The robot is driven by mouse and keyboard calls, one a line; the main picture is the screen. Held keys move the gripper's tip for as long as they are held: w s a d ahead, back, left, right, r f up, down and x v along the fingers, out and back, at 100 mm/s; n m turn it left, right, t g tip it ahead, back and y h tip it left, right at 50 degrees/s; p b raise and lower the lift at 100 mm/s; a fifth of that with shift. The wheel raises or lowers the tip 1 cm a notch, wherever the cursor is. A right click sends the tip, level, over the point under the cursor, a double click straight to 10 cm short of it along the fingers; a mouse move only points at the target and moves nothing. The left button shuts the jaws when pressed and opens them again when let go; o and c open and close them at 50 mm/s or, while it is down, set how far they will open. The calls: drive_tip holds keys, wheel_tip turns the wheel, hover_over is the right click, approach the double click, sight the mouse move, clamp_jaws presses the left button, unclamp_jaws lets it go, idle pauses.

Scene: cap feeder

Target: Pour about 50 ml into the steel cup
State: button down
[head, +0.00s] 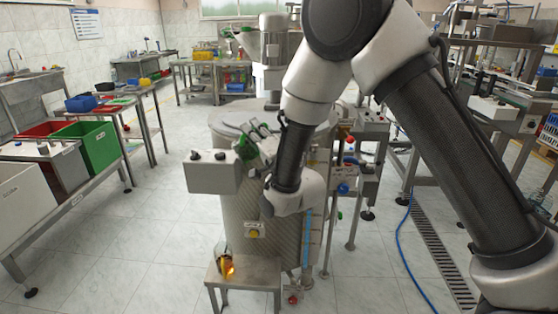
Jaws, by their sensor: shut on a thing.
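My gripper (257,140) is at the end of my bent arm, in front of the large steel vessel (240,212) and just right of a pale control box. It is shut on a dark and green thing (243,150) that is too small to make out. A small amber, shiny container (226,266) stands on a low steel stand (262,270) in front of the vessel, well below my gripper. Whether this container is the steel cup, I cannot tell. No other cup can be made out.
The pale control box (212,172) with dark knobs sits left of my gripper, close to it. A bench with a green bin (97,146) stands at left. A blue hose (404,240) lies on the floor at right. The floor left of the stand is clear.

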sight(243, 144)
drive_tip(key=shift+r, duration=0.1)
drive_tip(key=f+n, duration=0.1)
drive_tip(key=a+f+n+g, duration=0.1)
drive_tip(key=n, duration=0.1)
drive_tip(key=s+f+n+y, duration=0.1)
drive_tip(key=shift+a+f+g, duration=0.2)
drive_tip(key=shift+a+g, duration=0.1)
drive_tip(key=shift+a, duration=0.05)
drive_tip(key=shift+s+a+r+n, duration=0.15)
drive_tip(key=shift+r+n, duration=0.1)
drive_tip(key=shift+n, duration=0.65)
drive_tip(key=shift+a+f+n+g, duration=0.3)
drive_tip(key=shift+f+n+g, duration=0.25)
drive_tip(key=shift+n, duration=0.25)
